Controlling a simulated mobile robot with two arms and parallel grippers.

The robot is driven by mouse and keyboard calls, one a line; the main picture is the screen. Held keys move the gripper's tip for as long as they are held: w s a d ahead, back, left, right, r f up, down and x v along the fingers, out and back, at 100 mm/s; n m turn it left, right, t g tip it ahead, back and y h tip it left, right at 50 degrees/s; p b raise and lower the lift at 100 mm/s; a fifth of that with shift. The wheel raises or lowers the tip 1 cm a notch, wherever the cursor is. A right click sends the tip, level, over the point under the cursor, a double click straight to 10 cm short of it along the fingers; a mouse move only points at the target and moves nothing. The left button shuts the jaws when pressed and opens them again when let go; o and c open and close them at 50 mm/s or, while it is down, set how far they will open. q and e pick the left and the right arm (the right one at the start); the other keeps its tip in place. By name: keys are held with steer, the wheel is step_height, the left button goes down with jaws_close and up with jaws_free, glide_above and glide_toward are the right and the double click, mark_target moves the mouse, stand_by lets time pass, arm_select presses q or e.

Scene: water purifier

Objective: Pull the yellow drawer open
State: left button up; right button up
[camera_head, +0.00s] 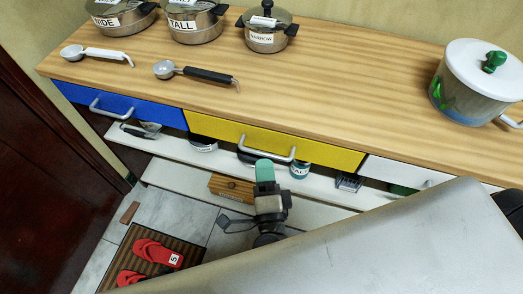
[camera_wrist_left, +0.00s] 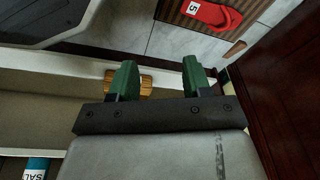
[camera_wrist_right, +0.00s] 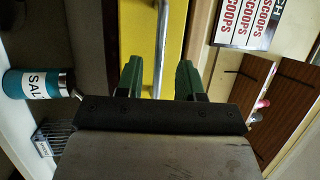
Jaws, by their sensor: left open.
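The yellow drawer (camera_head: 310,152) sits in the middle of the counter front and looks shut, level with its neighbours. Its grey bar handle (camera_head: 267,151) crosses the front; the handle (camera_wrist_right: 162,35) and yellow face (camera_wrist_right: 176,30) also show in the right wrist view. My right gripper (camera_head: 264,172) is at the handle. In the right wrist view, its green fingers stand apart with the bar between them; contact is unclear. My left gripper (camera_wrist_left: 155,75) is open and empty, low near the shelves, with a wooden box (camera_wrist_left: 147,84) behind its fingers.
A blue drawer (camera_head: 75,93) and a white drawer (camera_head: 385,170) flank the yellow one. Pots, a white-lidded pot (camera_head: 475,78) and ladles stand on the wooden counter (camera_head: 340,75). Open shelves below hold a salt container (camera_head: 299,170). Red slippers (camera_head: 157,252) lie on a mat.

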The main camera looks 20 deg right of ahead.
mark_target(263, 153)
steer(key=shift+x, duration=2.3)
jaws_close()
